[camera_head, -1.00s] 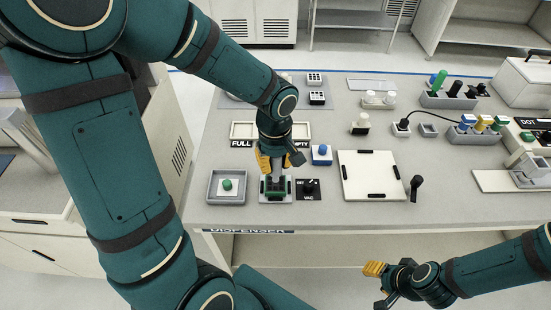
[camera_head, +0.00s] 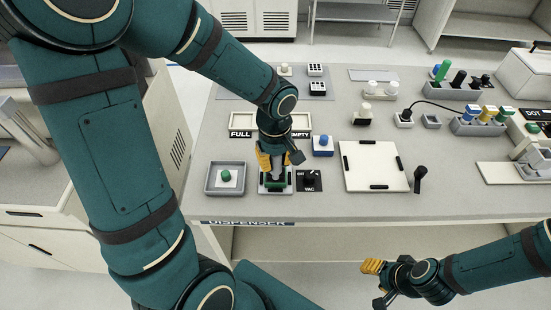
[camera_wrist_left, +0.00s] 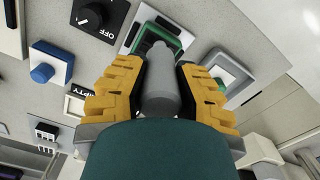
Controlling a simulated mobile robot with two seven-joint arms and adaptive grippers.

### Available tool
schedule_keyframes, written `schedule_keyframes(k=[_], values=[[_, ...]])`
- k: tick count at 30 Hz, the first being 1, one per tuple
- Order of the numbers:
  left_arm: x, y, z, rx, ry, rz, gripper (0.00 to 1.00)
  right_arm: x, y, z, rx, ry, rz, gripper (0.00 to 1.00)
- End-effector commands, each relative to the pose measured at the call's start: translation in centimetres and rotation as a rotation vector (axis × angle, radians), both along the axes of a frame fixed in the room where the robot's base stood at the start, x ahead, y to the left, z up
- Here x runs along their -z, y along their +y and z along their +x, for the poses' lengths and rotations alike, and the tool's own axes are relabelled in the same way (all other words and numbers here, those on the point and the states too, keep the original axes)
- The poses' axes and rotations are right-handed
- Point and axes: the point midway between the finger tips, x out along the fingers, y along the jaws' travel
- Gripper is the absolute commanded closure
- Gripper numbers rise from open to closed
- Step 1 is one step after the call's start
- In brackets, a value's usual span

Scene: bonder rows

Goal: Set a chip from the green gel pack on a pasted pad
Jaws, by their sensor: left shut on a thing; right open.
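My left gripper (camera_head: 272,172) is shut on a grey cylindrical tool (camera_wrist_left: 163,85), held between its yellow fingers. The tool's lower end is over the green gel pack (camera_head: 289,185), on a small light base at the table's front. The green pack also shows beyond the tool in the left wrist view (camera_wrist_left: 143,42). I cannot tell whether the tool touches it. No single chip can be made out, and no pasted pad is clear. My right gripper (camera_head: 373,284) is open and empty, in front of the table edge.
A black VAC knob (camera_head: 309,180) and a blue button (camera_head: 322,144) are right of the pack. A grey tray (camera_head: 210,189) with a green knob is left. A white board (camera_head: 358,181) with black clips lies farther right. FULL and EMPTY trays are behind.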

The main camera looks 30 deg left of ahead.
Motion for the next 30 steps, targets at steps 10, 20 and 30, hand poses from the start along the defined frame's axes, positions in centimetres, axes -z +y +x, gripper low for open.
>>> schedule_keyframes(k=[10,20,30], values=[[0.25,0.0,0.0,0.0,0.0,0.0,1.0,0.27,-0.01,0.01,0.0,0.0,0.0,0.53],[0.62,0.01,0.01,0.0,0.0,0.0,1.0,0.62,0.0,0.01,0.0,0.0,0.0,0.53],[0.98,0.01,0.01,0.0,0.0,0.0,1.0,0.99,0.0,0.01,0.0,0.0,0.0,0.53]])
